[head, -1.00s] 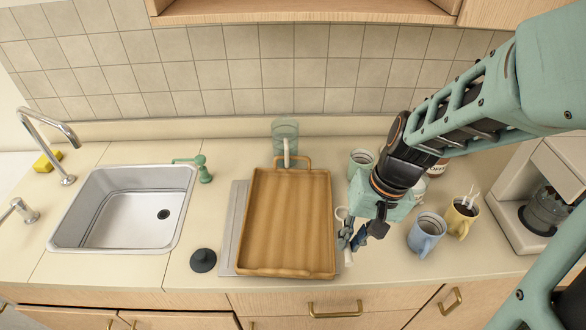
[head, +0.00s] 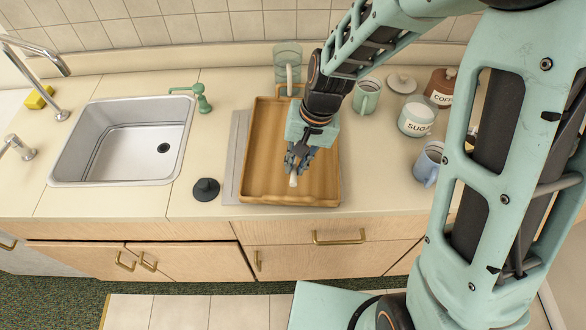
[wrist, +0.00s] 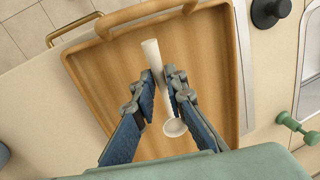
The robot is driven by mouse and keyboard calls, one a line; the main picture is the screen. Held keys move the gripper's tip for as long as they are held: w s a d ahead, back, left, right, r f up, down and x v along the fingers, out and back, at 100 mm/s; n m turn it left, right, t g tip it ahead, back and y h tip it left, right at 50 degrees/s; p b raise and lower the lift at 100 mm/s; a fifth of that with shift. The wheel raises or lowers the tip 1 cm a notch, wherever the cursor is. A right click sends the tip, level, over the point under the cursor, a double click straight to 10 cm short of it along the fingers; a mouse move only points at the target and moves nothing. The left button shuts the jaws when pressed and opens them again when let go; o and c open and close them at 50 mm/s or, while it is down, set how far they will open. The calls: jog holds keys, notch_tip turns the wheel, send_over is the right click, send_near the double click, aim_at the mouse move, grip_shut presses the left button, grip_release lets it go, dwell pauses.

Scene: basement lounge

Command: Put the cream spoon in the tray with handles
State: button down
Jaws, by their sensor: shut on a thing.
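The tray with handles (head: 253,150) is a wooden tray on the counter, right of the sink. It also shows in the wrist view (wrist: 90,68). My gripper (head: 296,165) is over the tray's inside and is shut on the cream spoon (head: 293,181). In the wrist view the spoon (wrist: 151,52) lies between the two fingers (wrist: 158,82), its handle end pointing up the picture and its round bowl end below the fingers. Whether the spoon touches the tray floor I cannot tell.
A sink (head: 125,140) lies to the left. A black stopper (head: 206,190) sits left of the tray. A clear glass (head: 286,58) stands behind it. A green mug (head: 367,96), a sugar jar (head: 416,120) and a blue mug (head: 429,163) stand to the right.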

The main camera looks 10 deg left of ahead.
jog(key=shift+w+a+f, duration=0.1)
jog(key=shift+a+f, duration=0.2)
jog(key=shift+f, duration=0.15)
jog(key=shift+b+x, duration=1.35)
jog(key=shift+x, duration=0.35)
jog(key=shift+w+d+f, duration=0.1)
jog(key=shift+f, duration=0.15)
jog(key=c, duration=2)
grip_release()
jog(key=shift+o, duration=0.2)
